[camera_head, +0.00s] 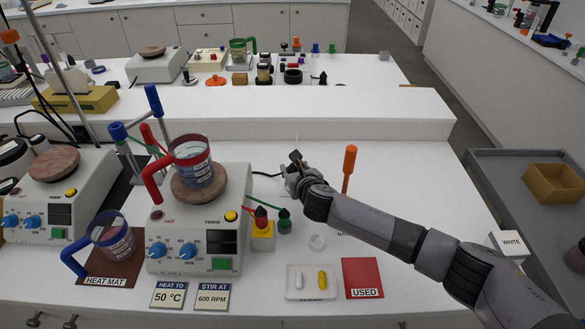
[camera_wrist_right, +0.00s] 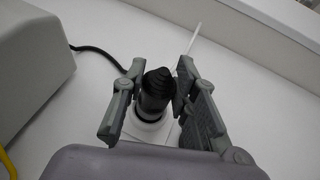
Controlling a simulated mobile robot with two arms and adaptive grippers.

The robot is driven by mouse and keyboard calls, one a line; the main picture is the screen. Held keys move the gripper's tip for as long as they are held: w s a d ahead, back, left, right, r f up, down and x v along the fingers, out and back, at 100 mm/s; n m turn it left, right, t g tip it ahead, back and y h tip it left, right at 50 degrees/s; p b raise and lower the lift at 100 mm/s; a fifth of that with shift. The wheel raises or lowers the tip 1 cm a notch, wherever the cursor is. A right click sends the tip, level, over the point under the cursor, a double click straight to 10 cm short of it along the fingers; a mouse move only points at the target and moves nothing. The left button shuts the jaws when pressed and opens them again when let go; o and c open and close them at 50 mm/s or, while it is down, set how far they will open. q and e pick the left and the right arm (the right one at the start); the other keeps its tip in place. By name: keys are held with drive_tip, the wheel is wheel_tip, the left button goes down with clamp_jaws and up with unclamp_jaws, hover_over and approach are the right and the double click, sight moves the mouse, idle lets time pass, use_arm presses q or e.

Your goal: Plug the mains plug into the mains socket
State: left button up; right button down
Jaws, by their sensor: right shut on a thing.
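My right gripper (camera_head: 298,178) is low over the white bench, to the right of the hotplate stirrer. In the right wrist view, the gripper (camera_wrist_right: 163,74) has its fingers on either side of the black, ribbed mains plug (camera_wrist_right: 154,92) and is shut on it. A white piece that looks like the mains socket (camera_wrist_right: 148,132) lies directly below the plug. I cannot tell whether the plug is seated in it or just above it. A black cable (camera_wrist_right: 98,51) runs from the stirrer toward the plug. My left gripper is not in view.
The stirrer (camera_head: 170,260) carries a red-handled beaker (camera_head: 192,152). A raised ledge (camera_head: 300,128) runs behind.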

drive_tip(key=shift+s+f+b, duration=0.1)
drive_tip(key=shift+f+b, duration=0.35)
drive_tip(key=shift+f, duration=0.4)
drive_tip(key=c, duration=1.2)
unclamp_jaws()
drive_tip(key=v, duration=1.2)
